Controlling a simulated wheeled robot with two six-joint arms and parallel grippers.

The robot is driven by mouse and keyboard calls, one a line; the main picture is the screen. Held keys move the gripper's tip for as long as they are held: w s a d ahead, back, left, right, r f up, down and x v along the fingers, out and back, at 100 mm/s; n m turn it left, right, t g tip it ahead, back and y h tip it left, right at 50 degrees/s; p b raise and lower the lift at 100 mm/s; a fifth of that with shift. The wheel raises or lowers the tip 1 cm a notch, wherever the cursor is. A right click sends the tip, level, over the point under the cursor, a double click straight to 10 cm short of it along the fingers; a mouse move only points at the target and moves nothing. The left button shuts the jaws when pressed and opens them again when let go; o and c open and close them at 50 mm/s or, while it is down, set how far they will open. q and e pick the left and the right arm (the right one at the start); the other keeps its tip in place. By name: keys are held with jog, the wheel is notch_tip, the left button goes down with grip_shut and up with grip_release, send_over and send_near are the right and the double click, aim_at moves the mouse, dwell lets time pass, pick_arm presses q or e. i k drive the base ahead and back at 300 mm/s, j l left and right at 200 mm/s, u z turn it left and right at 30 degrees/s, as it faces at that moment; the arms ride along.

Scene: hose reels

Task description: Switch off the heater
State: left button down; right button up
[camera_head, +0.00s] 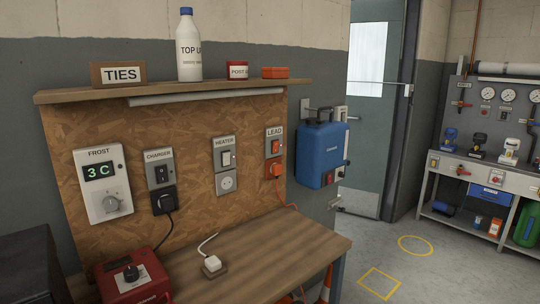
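The heater switch (226,158) is a white rocker on a grey plate labelled HEATER, on the chipboard panel. A small red mark shows on the rocker. A round white socket (226,182) sits below it with no plug in it. A white plug (212,264) with a short white cord lies on the wooden bench (275,262). Neither of my grippers shows in the head view.
On the panel are a FROST thermostat (104,183) reading 3 C, a CHARGER switch (161,173) with a black plug below, and an orange LEAD switch (274,146) with an orange plug below. A red box (133,277) stands at the bench's left. A blue unit (322,154) hangs right.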

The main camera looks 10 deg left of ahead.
aim_at(226, 155)
jog(key=i+l, duration=0.95)
jog(key=k+l+z, duration=0.05)
